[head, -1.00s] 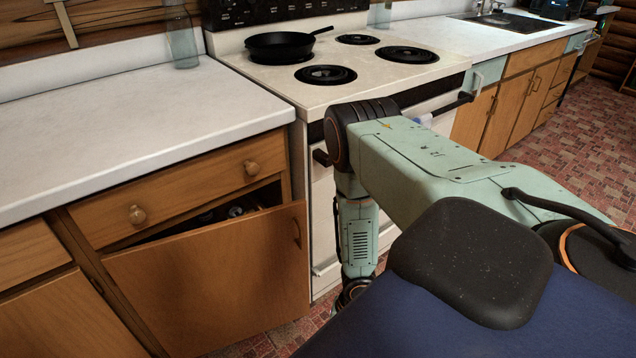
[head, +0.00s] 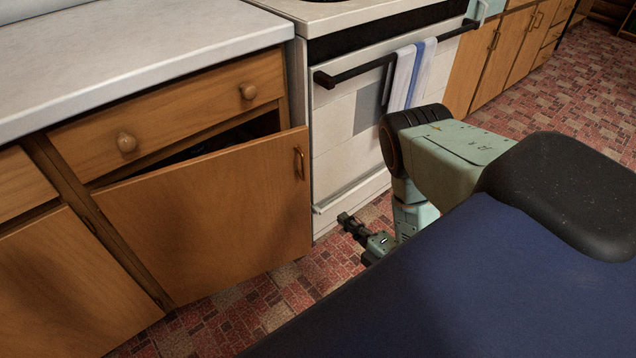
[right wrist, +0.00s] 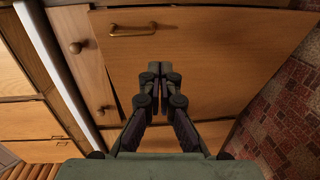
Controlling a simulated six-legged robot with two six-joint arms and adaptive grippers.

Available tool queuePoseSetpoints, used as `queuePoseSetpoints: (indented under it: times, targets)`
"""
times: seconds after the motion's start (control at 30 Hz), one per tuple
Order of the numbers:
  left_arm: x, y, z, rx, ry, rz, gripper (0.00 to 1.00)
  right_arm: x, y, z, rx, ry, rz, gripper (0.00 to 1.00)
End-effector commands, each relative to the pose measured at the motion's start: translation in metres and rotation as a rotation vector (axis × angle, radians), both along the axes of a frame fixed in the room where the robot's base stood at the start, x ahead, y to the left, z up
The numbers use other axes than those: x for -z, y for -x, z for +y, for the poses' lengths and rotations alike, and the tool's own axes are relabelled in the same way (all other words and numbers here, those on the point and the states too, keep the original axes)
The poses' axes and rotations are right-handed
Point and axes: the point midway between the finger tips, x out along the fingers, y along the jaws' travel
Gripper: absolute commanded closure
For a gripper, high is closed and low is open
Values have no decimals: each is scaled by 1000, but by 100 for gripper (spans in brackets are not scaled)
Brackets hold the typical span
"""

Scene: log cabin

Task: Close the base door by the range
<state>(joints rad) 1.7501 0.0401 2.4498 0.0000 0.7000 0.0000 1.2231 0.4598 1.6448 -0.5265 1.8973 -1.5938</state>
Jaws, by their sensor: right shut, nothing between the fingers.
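The base door (head: 215,222) by the range is a wooden panel standing partly open, hinged on its left side. A dark gap shows behind its top edge, below the drawer. Its brass handle (head: 299,163) is near the upper right corner. My right gripper (head: 345,220) is low over the floor, to the right of the door and in front of the range. In the right wrist view the shut, empty fingers (right wrist: 154,68) are in front of the door panel (right wrist: 215,60), with the handle (right wrist: 133,30) beyond them. I cannot tell whether they touch it. My left gripper is out of view.
The white range (head: 340,130) stands right of the door, with a dark oven bar (head: 345,78) and a hanging striped towel (head: 405,78). A drawer (head: 180,110) with two knobs is above the door. Brick-patterned floor (head: 250,312) lies clear in front.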

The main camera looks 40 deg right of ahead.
Motion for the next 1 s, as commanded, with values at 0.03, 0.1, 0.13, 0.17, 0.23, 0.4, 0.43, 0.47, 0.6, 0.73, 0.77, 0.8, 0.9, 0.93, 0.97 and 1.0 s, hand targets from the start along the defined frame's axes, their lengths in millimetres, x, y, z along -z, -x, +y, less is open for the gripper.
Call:
queuePoseSetpoints:
  times: [0.03,0.1,0.13,0.17,0.23,0.4,0.43,0.47,0.6,0.73,0.77,0.8,0.9,0.93,0.97,1.0]
  targets:
    - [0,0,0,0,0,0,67,-8,-2,-2,8,11,-37,100]
    - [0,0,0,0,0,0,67,-16,-3,-2,10,21,-74,100]
    - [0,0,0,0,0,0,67,-18,-4,-2,9,25,-82,100]
    - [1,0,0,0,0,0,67,-19,-5,-2,8,27,-89,100]
    - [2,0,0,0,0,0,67,-19,-9,-1,7,32,-93,100]
    - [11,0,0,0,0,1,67,-18,-34,1,4,31,-94,100]
    - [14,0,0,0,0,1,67,-18,-40,1,4,31,-94,100]
    - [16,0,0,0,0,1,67,-18,-45,2,4,31,-94,100]
    - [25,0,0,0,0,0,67,-17,-71,3,6,31,-93,100]
    - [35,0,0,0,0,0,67,-17,-95,5,5,31,-93,100]
    - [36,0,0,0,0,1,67,-17,-100,5,7,31,-91,100]
    - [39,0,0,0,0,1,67,-17,-107,5,8,31,-91,100]
    - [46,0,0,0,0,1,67,-16,-122,5,8,31,-90,100]
    - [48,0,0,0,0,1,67,-17,-126,6,8,30,-89,100]
    - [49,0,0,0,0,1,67,-17,-129,6,7,30,-89,100]
    - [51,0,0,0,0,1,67,-17,-133,6,7,30,-89,100]
